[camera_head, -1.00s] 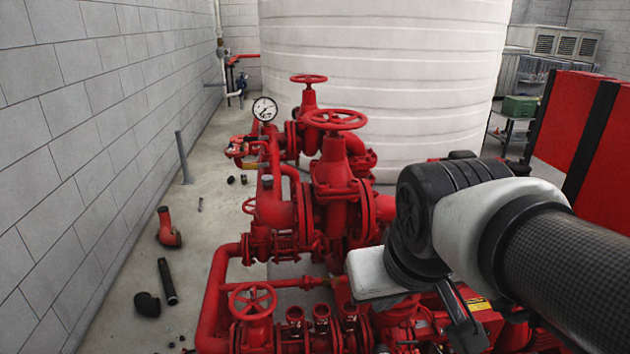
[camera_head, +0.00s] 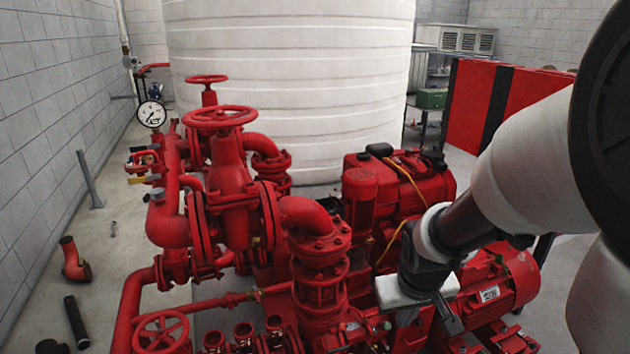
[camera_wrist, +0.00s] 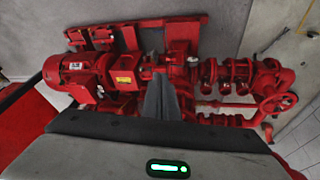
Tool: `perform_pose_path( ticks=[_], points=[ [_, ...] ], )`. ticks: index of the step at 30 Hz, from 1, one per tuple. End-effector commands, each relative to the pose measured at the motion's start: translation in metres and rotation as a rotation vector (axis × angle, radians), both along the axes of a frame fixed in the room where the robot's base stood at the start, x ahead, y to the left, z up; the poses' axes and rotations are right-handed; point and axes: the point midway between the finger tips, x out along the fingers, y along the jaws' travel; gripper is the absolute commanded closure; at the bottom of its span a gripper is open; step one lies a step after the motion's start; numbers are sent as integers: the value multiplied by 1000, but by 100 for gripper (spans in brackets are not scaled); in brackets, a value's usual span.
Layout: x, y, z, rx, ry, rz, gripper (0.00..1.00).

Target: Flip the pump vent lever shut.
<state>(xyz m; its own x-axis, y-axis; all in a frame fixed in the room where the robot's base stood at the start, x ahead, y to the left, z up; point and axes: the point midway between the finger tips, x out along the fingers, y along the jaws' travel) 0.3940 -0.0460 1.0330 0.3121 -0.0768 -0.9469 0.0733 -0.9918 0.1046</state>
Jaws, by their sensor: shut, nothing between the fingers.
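My gripper (camera_head: 447,312) is in the lower right of the head view, pointing down over the red pumpset beside the red motor (camera_head: 500,285). Its fingers are shut and empty; they also show in the wrist view (camera_wrist: 162,98), in front of the machinery between motor and pump (camera_wrist: 181,72). I cannot make out the pump vent lever for certain in either view. Small valves with coloured handles (camera_head: 145,165) sit below the pressure gauge (camera_head: 152,114) at the left of the head view, well apart from my gripper.
Red pipes and handwheels, including a large handwheel (camera_head: 219,116), fill the middle. A red engine (camera_head: 400,195) stands behind my gripper. A white tank (camera_head: 290,90) is at the back. Bare floor with loose pipe pieces (camera_head: 75,320) lies at the left by the block wall.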

Motion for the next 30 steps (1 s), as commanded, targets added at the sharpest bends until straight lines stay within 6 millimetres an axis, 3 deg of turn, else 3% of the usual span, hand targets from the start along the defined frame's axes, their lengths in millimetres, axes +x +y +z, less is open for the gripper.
perform_pose_path(
  ticks=[1,6,15,21,24,30],
  points=[
    [6,-4,-31,32,19,-27,100],
    [31,-5,-116,170,15,-129,100],
    [58,13,-254,492,-58,-417,100],
    [75,28,-321,721,-155,-704,100],
    [85,30,-344,822,-212,-866,100],
    [98,26,-370,947,-304,-1118,100]
  ],
)
